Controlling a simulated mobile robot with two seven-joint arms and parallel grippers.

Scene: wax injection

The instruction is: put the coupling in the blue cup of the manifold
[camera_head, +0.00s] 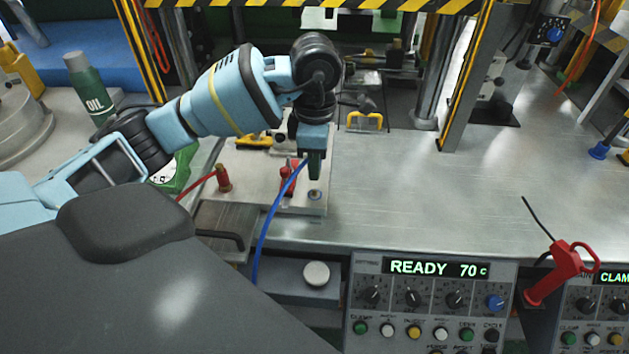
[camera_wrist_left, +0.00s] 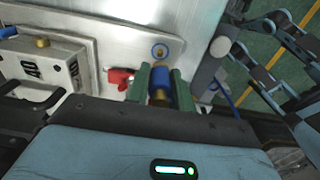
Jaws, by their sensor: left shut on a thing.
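My left gripper (camera_head: 315,176) points down over the manifold (camera_head: 262,203), a pale metal plate on the bench. Its green fingers are shut on the coupling (camera_wrist_left: 160,84), a blue and brass piece seen between them in the left wrist view (camera_wrist_left: 161,78). A blue hose (camera_head: 267,220) runs up to the gripper. The blue cup (camera_head: 315,194) is a small blue ring near the plate's right front corner, just below the fingertips; it also shows in the left wrist view (camera_wrist_left: 160,52). The coupling appears apart from the cup. The coupling is mostly hidden in the head view.
A red lever (camera_head: 288,180) stands close left of the fingers. A red fitting (camera_head: 222,180) with a red hose is farther left on the plate. A control panel (camera_head: 430,305) lies in front. The bench to the right (camera_head: 420,200) is clear.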

